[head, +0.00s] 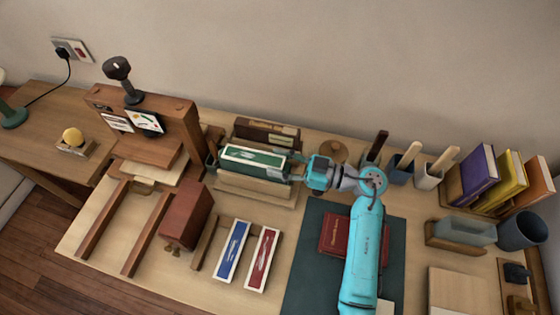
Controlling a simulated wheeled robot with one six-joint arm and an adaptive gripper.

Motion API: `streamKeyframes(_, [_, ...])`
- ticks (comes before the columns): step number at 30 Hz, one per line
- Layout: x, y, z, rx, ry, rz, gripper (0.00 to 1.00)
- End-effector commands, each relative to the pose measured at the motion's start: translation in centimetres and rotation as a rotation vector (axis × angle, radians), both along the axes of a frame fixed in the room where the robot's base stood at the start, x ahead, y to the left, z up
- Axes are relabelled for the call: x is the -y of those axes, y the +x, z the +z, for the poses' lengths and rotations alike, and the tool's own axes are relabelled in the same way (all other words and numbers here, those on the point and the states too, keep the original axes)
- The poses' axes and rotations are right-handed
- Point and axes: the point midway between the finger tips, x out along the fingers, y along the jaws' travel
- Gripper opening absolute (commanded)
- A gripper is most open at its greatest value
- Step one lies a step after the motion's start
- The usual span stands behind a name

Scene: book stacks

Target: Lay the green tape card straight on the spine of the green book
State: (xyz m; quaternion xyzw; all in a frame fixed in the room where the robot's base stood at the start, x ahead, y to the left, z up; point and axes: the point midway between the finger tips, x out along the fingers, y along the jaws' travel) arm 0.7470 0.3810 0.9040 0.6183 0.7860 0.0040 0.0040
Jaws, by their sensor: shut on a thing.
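The green tape card (255,159), a long green strip with a white border, is at the upper middle of the table in the head view. My gripper (296,168) comes from the right and is shut on the card's right end. The card lies over the wooden book cradle (257,191), roughly along its length. Dark green at the left end of the cradle looks like part of the green book (212,160); the card hides most of its spine. I cannot tell whether the card touches the spine or hovers just above it.
A blue card (232,250) and a red card (262,258) lie at the front. A red book (342,234) lies on the dark mat (310,270) beside my arm. Holders with handled tools (401,168) stand behind right. Purple (478,176) and yellow books stand far right.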

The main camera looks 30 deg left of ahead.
Motion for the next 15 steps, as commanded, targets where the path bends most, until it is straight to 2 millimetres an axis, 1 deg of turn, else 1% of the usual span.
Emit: streamKeyframes(15, [0.0, 0.0, -0.44, -0.001, 0.0, 0.0, 0.31])
